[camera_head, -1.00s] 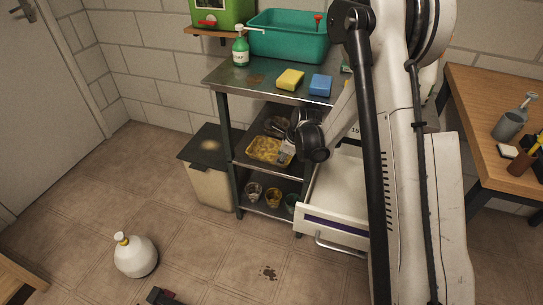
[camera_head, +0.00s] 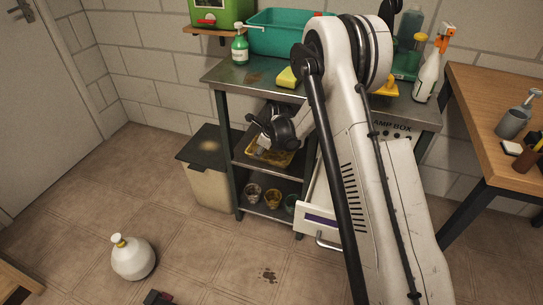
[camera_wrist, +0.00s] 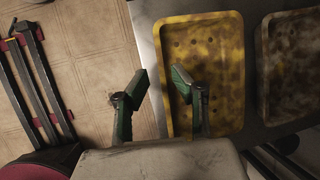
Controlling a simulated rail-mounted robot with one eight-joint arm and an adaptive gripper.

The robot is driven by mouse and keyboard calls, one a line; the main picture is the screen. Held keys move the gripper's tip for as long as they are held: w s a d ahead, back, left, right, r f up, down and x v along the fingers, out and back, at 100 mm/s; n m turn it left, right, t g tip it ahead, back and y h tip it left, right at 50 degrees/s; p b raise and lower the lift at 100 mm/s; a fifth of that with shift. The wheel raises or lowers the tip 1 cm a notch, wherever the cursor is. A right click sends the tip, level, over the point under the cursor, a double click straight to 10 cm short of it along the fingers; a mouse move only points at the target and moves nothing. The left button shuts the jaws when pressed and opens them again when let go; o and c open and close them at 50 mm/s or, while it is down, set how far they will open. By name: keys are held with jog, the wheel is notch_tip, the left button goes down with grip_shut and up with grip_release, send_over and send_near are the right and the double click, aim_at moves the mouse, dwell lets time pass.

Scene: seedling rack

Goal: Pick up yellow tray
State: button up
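The yellow tray (camera_head: 283,159), shallow and stained brown, lies on the middle shelf of the metal rack, partly hidden by my gripper (camera_head: 262,147). In the wrist view the yellow tray (camera_wrist: 212,55) is right of centre, with rows of small holes in its base. My gripper (camera_wrist: 159,78) is open and empty. Its two green fingers straddle the tray's left rim in that view: the right finger appears over the tray, the left over the area beyond the rim. Whether the fingers are above the rim or level with it is unclear.
A dark, dirty tray (camera_wrist: 290,65) lies right beside the yellow one. Rack posts, a shelf above and a drawer (camera_head: 318,218) on the right hem in the space. Several pots (camera_head: 272,198) stand on the lower shelf. A lidded bin (camera_head: 207,175) is at the left.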

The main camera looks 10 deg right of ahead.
jog(key=shift+w+a, duration=0.4)
jog(key=shift+w, duration=0.15)
jog(key=b+x, duration=0.1)
jog(key=x, duration=0.4)
jog(key=shift+b, duration=0.4)
grip_shut()
